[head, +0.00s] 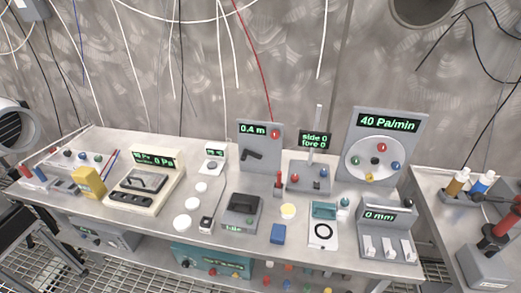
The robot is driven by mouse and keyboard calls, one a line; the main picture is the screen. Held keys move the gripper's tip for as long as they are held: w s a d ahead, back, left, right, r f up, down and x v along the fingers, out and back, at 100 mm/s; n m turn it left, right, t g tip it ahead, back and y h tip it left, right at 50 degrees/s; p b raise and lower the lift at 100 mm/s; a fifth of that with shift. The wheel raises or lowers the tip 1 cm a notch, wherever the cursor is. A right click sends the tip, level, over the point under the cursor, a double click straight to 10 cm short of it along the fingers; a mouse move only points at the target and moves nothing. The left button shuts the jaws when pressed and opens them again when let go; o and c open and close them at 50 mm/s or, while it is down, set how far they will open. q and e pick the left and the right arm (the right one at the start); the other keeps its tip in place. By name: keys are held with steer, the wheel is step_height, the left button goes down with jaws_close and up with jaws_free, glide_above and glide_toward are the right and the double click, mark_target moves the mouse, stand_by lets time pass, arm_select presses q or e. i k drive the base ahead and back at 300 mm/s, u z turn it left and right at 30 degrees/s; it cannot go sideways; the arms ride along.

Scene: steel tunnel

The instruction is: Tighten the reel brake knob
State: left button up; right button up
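No knob in the head view is labelled as a reel brake. An upright grey panel reading "0.4 m" (246,165) stands at the back middle of the bench. It carries a black crank-like lever (251,154) and a red knob (275,134) at its upper right. To its right, a taller panel reading "40 Pa/min" (410,128) carries a pale disc (363,158) with red, blue and yellow knobs. I cannot tell from this view how tight any knob is. Neither of my grippers shows.
The steel bench (150,228) is crowded with small devices, including a cream gauge box (163,196) and a "0 mm" unit with white levers (381,216). A side table (432,208) at right holds bottles and a dark-and-red tool. Cables hang along the back wall.

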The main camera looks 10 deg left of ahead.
mark_target(275, 135)
steer(key=u, duration=0.05)
steer(key=k, duration=0.5)
steer(key=z, duration=2.3)
steer(key=i, duration=1.2)
steer(key=u, duration=2.1)
